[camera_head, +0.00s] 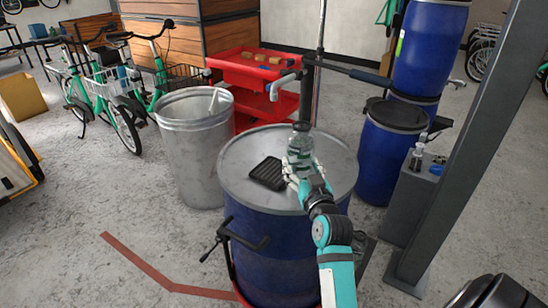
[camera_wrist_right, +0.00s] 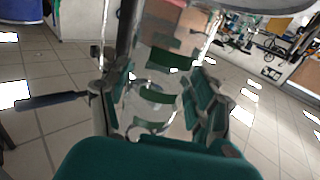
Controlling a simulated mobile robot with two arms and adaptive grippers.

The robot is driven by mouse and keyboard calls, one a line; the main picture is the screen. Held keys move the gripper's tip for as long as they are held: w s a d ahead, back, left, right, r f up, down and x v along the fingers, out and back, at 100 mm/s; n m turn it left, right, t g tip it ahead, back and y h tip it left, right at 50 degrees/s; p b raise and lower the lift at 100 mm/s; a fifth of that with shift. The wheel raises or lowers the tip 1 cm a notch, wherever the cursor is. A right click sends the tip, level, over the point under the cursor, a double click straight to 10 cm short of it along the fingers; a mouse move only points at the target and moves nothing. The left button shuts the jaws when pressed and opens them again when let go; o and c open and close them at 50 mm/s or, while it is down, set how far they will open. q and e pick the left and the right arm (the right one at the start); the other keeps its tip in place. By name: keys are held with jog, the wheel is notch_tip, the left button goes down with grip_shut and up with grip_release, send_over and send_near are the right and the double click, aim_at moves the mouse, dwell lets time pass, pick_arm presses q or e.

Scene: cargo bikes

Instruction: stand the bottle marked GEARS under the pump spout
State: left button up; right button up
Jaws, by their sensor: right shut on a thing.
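A black grid tray (camera_head: 268,174) lies on the lid, left of the bottle. My left gripper is out of view.
A metal bin (camera_head: 195,140) stands left of the drum, and a red cart (camera_head: 262,80) behind. The dark pump handle (camera_head: 368,77) reaches right. Blue barrels (camera_head: 388,150) and a grey box (camera_head: 412,200) with a small bottle (camera_head: 417,157) stand right, near a slanting post (camera_head: 470,120).

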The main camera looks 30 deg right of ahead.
jog(key=shift+w+d+f, duration=0.2)
jog(key=shift+w+f, duration=0.6)
jog(key=shift+w, duration=1.55)
jog(key=shift+w+d+f, duration=0.25)
jog(key=shift+w+f, duration=0.55)
jog(key=shift+w, duration=1.55)
jog(key=shift+w+d+f, duration=0.2)
jog(key=shift+w+f, duration=0.6)
jog(key=shift+w, duration=1.55)
jog(key=shift+f, duration=0.15)
jog(key=o, duration=1.2)
jog(key=shift+c, duration=0.2)
